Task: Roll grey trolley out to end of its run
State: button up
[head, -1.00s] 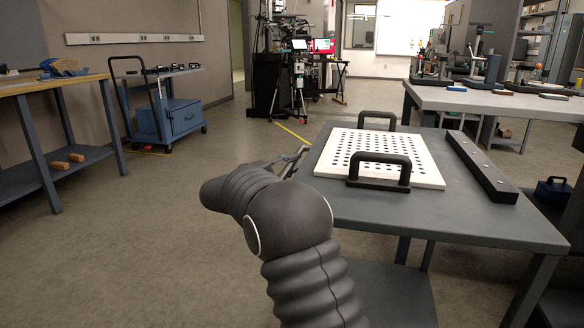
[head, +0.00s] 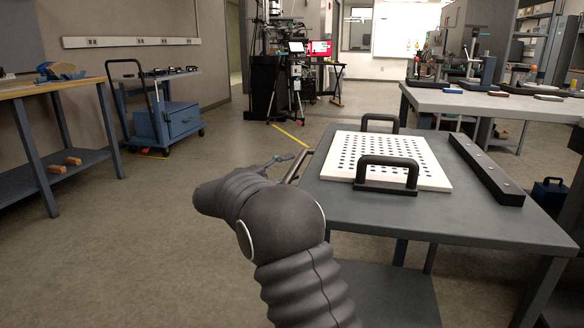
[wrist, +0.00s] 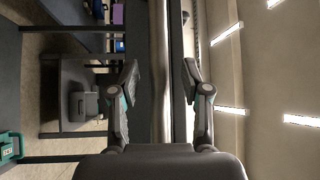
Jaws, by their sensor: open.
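The grey trolley (head: 450,215) stands at the right in the head view, with a white perforated plate (head: 432,176) with black handles on its top. A push bar (head: 299,166) runs along its left end. In the wrist view the bar (wrist: 160,50) runs upright between the two fingers of my gripper (wrist: 160,82). The fingers are apart, one on each side of the bar. A gap shows on the right side, and I cannot tell whether the left finger touches.
A dark bar (head: 486,168) lies on the trolley's right side. A light bench (head: 480,103) stands behind it. A wooden-topped bench (head: 50,88) and a blue cart (head: 180,120) stand at the left. The floor (head: 150,240) left of the trolley is clear.

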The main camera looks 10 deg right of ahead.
jog(key=v, duration=1)
jog(key=shift+a, duration=0.2)
